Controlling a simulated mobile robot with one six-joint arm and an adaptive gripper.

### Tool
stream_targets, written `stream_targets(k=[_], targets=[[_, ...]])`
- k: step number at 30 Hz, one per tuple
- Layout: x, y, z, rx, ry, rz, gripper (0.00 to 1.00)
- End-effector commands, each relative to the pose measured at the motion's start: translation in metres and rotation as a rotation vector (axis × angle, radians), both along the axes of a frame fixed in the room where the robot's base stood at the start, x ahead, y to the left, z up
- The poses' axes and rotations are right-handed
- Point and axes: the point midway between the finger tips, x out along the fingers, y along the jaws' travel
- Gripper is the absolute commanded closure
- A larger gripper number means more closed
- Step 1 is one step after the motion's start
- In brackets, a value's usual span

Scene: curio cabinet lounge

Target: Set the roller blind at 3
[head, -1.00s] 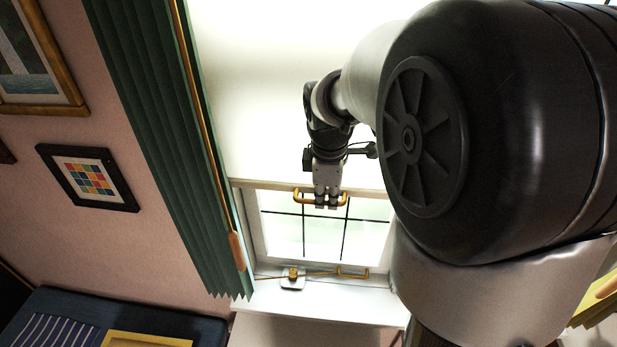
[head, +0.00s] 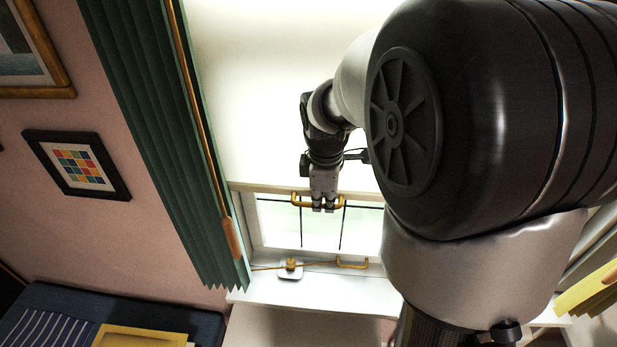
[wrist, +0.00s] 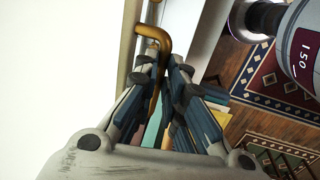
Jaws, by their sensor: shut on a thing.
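The roller blind (head: 270,110) is a pale sheet covering most of the window, with its bottom bar (head: 245,188) a little above the lower part of the glass. A brass pull handle (head: 297,199) hangs at that bar. My gripper (head: 322,208) is shut on the handle. In the wrist view the brass handle (wrist: 153,38) runs between the fingers of my gripper (wrist: 172,88), and the white blind (wrist: 55,70) fills the left side. I see no number marks for the blind's settings in these views.
A green curtain (head: 165,130) with a wooden-ended cord (head: 230,236) hangs left of the window. A brass latch (head: 290,266) and a second brass handle (head: 352,263) are at the window's foot, above the white sill (head: 325,298). Framed pictures hang left.

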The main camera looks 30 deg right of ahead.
Motion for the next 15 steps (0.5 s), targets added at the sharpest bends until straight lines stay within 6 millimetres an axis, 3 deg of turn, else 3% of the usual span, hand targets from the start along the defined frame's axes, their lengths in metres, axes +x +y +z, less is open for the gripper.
stream_targets(k=[1, 6, 15], targets=[[-0.001, 0.000, -0.026, 0.001, 0.005, 0.000, 1.00], [-0.002, 0.000, -0.072, 0.001, 0.007, 0.000, 1.00], [-0.001, 0.000, -0.125, 0.000, 0.006, 0.000, 1.00]])
